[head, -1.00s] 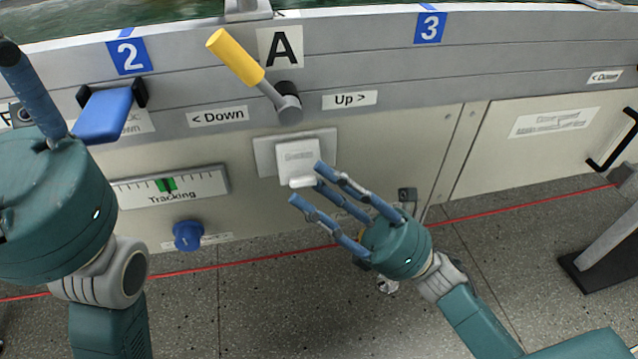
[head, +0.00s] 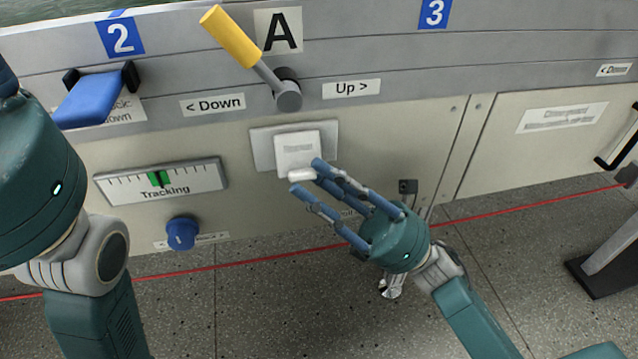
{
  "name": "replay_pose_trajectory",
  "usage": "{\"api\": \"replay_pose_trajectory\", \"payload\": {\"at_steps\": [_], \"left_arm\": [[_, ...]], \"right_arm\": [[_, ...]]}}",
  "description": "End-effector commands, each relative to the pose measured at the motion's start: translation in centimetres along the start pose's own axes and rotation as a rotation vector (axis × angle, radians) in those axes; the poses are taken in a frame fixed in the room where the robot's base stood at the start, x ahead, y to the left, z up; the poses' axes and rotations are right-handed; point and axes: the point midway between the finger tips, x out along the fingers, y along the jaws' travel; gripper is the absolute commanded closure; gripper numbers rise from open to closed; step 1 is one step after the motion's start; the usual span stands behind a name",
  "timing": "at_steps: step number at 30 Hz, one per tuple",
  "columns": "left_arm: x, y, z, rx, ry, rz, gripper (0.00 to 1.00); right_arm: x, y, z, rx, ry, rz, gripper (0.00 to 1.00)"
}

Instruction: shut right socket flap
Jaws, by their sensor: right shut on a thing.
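The white socket flap (head: 297,150) sits on a pale backing plate (head: 262,150) on the panel below the letter A. A white lip (head: 300,174) sticks out at its lower edge. My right gripper (head: 306,177) reaches in from the lower right and is shut on this lip, with blue fingers above and below it. How far the flap stands off its plate is hard to tell. My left gripper (head: 8,85) is at the left edge of the view; its fingers are almost wholly cut off, so its jaws cannot be judged.
A yellow-handled lever (head: 232,38) stands just above the flap. A blue lever (head: 95,98), a tracking gauge (head: 160,182) and a blue knob (head: 182,233) are to the left. A small dark fitting (head: 407,187) is to the right. Open floor lies below.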

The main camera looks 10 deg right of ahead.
Motion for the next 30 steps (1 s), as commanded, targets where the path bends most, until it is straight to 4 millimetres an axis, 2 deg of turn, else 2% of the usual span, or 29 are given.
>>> {"api": "replay_pose_trajectory", "payload": {"at_steps": [2, 3, 4, 13, 17, 30], "left_arm": [[0.0, 0.0, 0.0, 0.000, 0.000, 0.000, 0.64], [0.0, 0.0, 0.0, 0.000, -0.001, 0.000, 0.64], [0.0, 0.0, 0.0, 0.000, -0.001, 0.000, 0.64], [-0.1, 0.0, 0.1, 0.000, -0.003, -0.001, 0.64], [-0.1, 0.0, 0.1, 0.000, -0.003, -0.001, 0.64], [-0.1, 0.0, 0.1, 0.000, -0.002, 0.000, 0.64]], "right_arm": [[0.1, 0.1, 0.0, 0.000, 0.001, 0.001, 1.00], [0.1, 0.1, 0.0, 0.000, 0.001, 0.001, 0.68], [0.1, 0.1, 0.0, 0.000, 0.001, 0.001, 0.64], [-0.1, 0.0, 0.0, 0.000, 0.001, 0.000, 0.64], [-1.2, -0.1, 0.0, 0.001, 0.001, -0.003, 0.64], [-9.8, -0.1, 0.0, 0.002, 0.000, -0.003, 0.64]]}}
